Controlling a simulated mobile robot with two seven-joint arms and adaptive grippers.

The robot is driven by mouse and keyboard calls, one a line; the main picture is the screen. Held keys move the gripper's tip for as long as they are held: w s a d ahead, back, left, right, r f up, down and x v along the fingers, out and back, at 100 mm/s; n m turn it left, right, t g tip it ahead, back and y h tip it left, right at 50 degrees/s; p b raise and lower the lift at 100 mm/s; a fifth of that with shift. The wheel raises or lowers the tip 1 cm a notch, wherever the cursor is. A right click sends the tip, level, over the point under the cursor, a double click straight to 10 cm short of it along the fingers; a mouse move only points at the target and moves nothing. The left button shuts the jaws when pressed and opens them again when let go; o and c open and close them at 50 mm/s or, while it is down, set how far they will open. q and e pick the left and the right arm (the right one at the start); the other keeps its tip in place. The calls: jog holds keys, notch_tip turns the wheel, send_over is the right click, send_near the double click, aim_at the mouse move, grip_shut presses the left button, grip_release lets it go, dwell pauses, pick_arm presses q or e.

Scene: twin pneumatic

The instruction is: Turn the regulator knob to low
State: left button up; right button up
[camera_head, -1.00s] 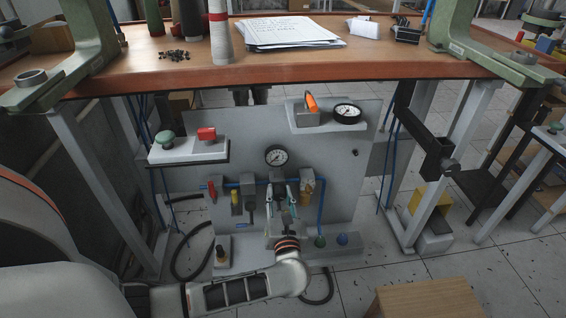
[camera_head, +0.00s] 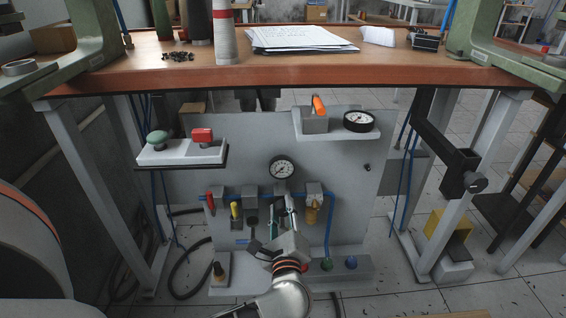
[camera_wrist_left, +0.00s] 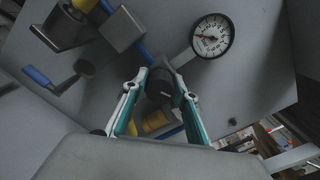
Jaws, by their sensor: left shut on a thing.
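The regulator knob (camera_wrist_left: 159,84) is dark and cylindrical, and sits on the grey panel below the round white gauge (camera_head: 282,168). The gauge also shows in the left wrist view (camera_wrist_left: 212,36), its needle pointing left. My left gripper (camera_head: 289,205) has its teal-edged fingers on either side of the knob. In the left wrist view my left gripper (camera_wrist_left: 155,74) is shut on the knob, and the fingers partly hide it. Any marking for low cannot be made out. My right gripper is not in view.
A blue pipe (camera_head: 329,228) runs along the panel (camera_head: 345,185) with a red-handled valve (camera_head: 210,201), a yellow part (camera_head: 235,210) and an amber bowl (camera_head: 312,212).

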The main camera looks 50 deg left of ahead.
pick_arm(q)
jog(key=n, duration=0.6)
jog(key=shift+s+f+n, duration=0.1)
jog(key=shift+f+n, duration=0.05)
jog(key=shift+n, duration=0.15)
jog(key=n, duration=0.6)
dwell(0.4)
jog(key=o, duration=1.1)
jog(key=shift+d, duration=0.1)
